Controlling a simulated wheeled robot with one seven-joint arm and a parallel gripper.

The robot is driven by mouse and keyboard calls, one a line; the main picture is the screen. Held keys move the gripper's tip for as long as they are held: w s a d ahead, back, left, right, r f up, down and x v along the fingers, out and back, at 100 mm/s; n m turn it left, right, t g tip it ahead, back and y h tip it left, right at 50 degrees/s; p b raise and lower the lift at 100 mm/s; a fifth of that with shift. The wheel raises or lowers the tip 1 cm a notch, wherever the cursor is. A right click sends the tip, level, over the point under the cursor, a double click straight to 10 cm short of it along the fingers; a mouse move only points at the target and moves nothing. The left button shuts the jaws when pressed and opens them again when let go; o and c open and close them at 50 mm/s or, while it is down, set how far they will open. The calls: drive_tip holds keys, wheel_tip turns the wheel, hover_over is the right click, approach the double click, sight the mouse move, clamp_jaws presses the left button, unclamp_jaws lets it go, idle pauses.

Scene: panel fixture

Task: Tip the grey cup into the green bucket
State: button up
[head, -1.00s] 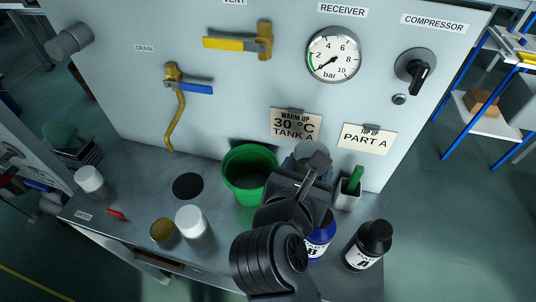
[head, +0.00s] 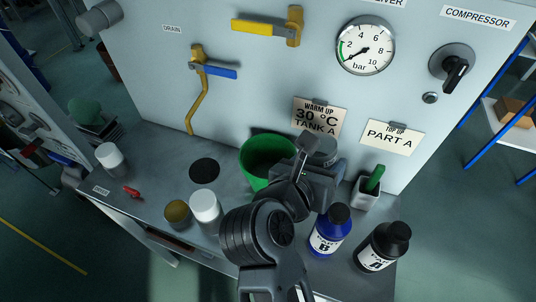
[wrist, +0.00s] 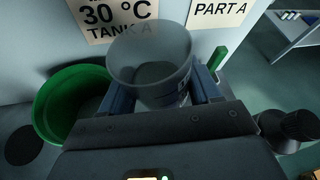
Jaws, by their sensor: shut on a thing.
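My gripper (wrist: 155,98) is shut on the grey cup (wrist: 152,68); its fingers are on either side of the cup. The cup looks about upright, with a darker grey fill inside. In the head view the cup (head: 323,148) is partly hidden behind my gripper (head: 316,172). The green bucket (head: 262,152) stands on the bench just left of the cup, its right side partly covered by my arm. In the wrist view the bucket (wrist: 55,110) is at the left, beside the left finger. The cup is to the right of the bucket's opening, not over it.
A blue bottle (head: 328,232) and a black bottle (head: 384,246) stand right of my arm. A holder (head: 366,192) with a green handle is behind them. White jars (head: 206,208) and a red item (head: 131,191) are at left. The upright panel (head: 260,80) rises behind.

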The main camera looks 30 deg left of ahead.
drive_tip(key=shift+a+f+n+h+b, duration=0.65)
drive_tip(key=shift+a+n+h+b, duration=0.15)
drive_tip(key=shift+a+n, duration=0.2)
drive_tip(key=shift+a+r+n+h, duration=0.4)
drive_tip(key=shift+r, duration=0.05)
drive_tip(key=shift+a+r+n+h+p, duration=0.15)
drive_tip(key=shift+r+n+h+p, duration=0.2)
drive_tip(key=shift+n, duration=0.35)
drive_tip(key=shift+f+n+t+h+b, duration=0.4)
drive_tip(key=shift+f+n+h+b, duration=0.3)
drive_tip(key=shift+n, duration=0.5)
idle(1.1)
drive_tip(key=shift+a+r+n+h+p, duration=0.1)
drive_tip(key=shift+r+n+h+p, duration=0.25)
drive_tip(key=shift+r+n+h, duration=0.25)
idle(1.5)
drive_tip(key=shift+a+r+n+t+p, duration=0.25)
drive_tip(key=shift+a+n+t+p, duration=0.05)
drive_tip(key=shift+a+n+p, duration=0.35)
idle(0.8)
